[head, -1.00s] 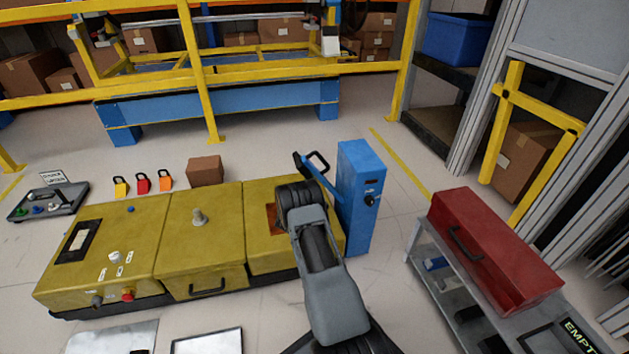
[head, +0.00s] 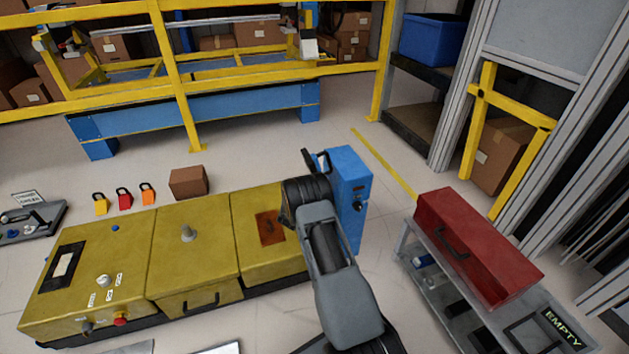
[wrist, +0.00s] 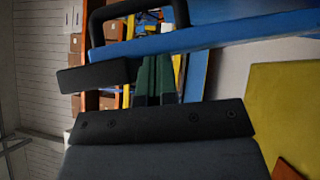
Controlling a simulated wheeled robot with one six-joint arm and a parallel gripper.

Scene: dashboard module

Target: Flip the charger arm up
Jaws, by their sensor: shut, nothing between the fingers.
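The blue charger post (head: 348,173) stands at the right end of the yellow unit. Its charger arm, with a dark tip (head: 307,157) and a black loop handle, shows left of the post, tilted upward; my wrist hides its lower part. In the wrist view the charger arm is a blue bar (wrist: 215,36) with a black end block and a black loop (wrist: 96,22). My gripper (wrist: 155,76) is shut and empty, its dark greenish fingers passing behind the bar. I cannot tell whether they touch it. My wrist hides the gripper in the head view.
The yellow unit (head: 190,262) lies left of my arm, with padlocks and a brown box (head: 188,182) behind it. A red toolbox (head: 475,245) sits on a grey cart at right. A yellow railing is behind; floor between post and cart is clear.

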